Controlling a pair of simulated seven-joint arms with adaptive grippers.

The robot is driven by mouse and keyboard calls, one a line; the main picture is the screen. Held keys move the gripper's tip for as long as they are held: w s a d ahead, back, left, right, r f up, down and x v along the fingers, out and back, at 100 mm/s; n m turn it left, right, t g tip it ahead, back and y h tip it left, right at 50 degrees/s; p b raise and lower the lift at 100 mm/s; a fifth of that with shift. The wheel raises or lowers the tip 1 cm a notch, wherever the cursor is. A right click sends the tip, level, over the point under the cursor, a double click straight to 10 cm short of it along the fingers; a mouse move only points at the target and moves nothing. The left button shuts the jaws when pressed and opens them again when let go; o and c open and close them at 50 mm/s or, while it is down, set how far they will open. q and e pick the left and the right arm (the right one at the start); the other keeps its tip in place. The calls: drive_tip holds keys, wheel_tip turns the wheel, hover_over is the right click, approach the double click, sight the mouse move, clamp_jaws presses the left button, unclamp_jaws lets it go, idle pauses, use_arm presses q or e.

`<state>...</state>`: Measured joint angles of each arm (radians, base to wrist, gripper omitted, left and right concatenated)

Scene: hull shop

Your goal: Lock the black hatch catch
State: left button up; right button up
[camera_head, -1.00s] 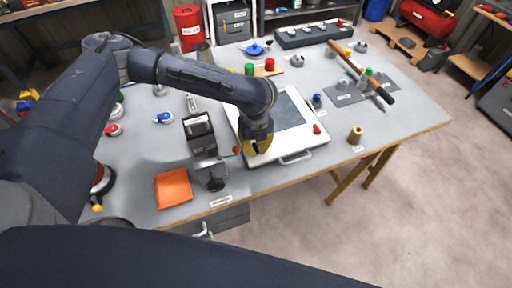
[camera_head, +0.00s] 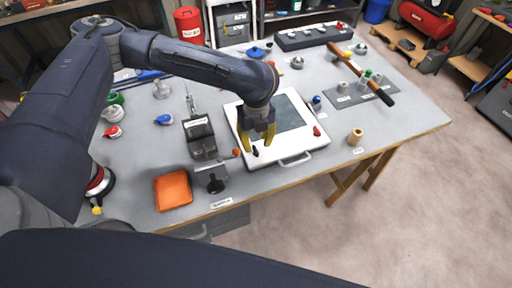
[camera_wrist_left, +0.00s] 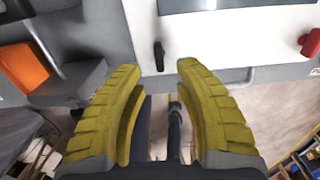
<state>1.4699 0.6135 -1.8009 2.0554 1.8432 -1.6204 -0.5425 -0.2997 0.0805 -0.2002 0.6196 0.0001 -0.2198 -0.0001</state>
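The white hatch panel (camera_head: 288,152) with a dark window lies on the bench. The black hatch catch (camera_head: 255,151) is a small dark lever near its front left corner. In the left wrist view the black catch (camera_wrist_left: 158,57) stands upright in the picture on the white edge, ahead of the fingertips and between their lines. My left gripper (camera_head: 257,145) is over that corner, yellow fingers spread and nothing between them. It also shows open in the left wrist view (camera_wrist_left: 158,68). I cannot tell whether it touches the catch. My right gripper is not in view.
A red catch (camera_head: 317,131) is at the panel's front right and a blue one (camera_head: 317,101) at the back right. A handle (camera_head: 296,160) is on the front edge. A dark clamp device (camera_head: 201,136) and an orange tray (camera_head: 173,190) stand to the left.

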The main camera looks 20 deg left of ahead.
sight(256, 150)
use_arm(q)
wheel_tip(256, 150, up, 7)
idle(0.4)
idle(0.4)
